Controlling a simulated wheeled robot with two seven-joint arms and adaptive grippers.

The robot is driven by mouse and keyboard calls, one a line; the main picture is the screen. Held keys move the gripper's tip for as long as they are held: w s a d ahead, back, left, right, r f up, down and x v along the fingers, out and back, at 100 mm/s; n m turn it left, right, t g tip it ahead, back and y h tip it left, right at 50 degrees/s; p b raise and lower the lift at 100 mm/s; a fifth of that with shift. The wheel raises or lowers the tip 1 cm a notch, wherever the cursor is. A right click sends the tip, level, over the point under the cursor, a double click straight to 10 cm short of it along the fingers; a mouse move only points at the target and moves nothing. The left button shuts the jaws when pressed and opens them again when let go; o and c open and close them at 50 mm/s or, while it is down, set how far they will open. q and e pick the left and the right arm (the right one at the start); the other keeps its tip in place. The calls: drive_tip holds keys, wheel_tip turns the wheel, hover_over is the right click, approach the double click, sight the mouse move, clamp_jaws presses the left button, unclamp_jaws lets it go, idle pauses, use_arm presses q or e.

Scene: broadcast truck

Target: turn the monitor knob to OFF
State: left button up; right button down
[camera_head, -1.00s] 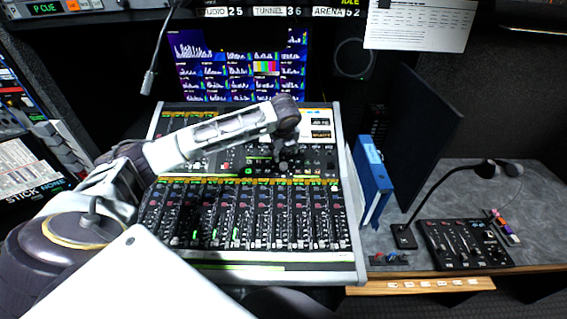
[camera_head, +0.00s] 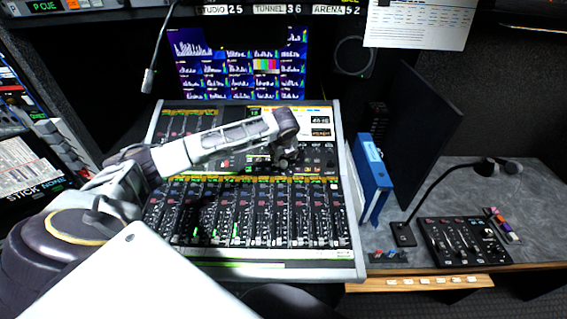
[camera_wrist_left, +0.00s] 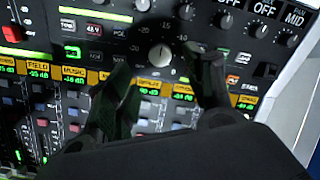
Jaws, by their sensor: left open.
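A round grey knob (camera_wrist_left: 161,55) with a light pointer line sits on the black mixing console (camera_head: 347,262). It shows in the wrist view with numbered scale marks such as -20, -15 and -10 around it. Its pointer stands near upright in the picture. My left gripper (camera_wrist_left: 163,66) is open, with one dark finger on each side of the knob. I cannot tell whether either finger touches it. In the head view my left gripper (camera_head: 284,160) hangs over the console's upper right part and hides the knob. My right gripper is not in view.
Smaller knobs (camera_wrist_left: 226,20) and lit buttons surround the large knob closely. Rows of faders fill the console's lower half. A blue binder (camera_head: 373,180), a gooseneck microphone (camera_head: 404,235) and a small control panel (camera_head: 465,243) stand to the right. Screens (camera_head: 240,70) are behind.

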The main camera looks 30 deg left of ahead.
sight(283, 163)
use_arm(q)
drive_tip(key=x, duration=0.6)
drive_tip(key=shift+w+a+f, duration=0.15)
drive_tip(key=shift+f, duration=0.45)
drive_tip(key=c, duration=1)
drive_tip(key=shift+c, duration=0.2)
drive_tip(key=shift+p, duration=0.35)
